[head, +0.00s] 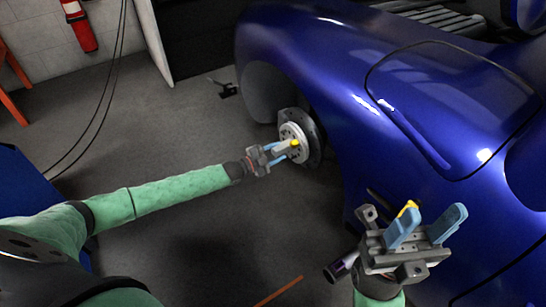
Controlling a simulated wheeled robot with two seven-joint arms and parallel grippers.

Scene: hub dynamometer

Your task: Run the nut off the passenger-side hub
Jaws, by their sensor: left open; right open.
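The hub (299,130) is a pale metal disc on a dark backing in the blue car's open wheel arch. My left gripper (287,151) is at the hub's face, its blue fingers open and pointing at the hub's centre. A small yellow piece (294,143) shows at its fingertips; I cannot tell whether it is the nut or part of the gripper. No nut is otherwise clearly seen, and the fingers partly cover the hub centre. My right gripper (430,226) is open at the lower right, well apart from the hub, with a yellow piece by one finger.
The blue car body (325,60) fills the right side, close to my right gripper. A dark cylinder (341,267) shows beside that gripper's wrist. A blue cabinet (25,180) stands at the left edge, with cables hanging nearby. The grey floor (180,130) between is mostly clear.

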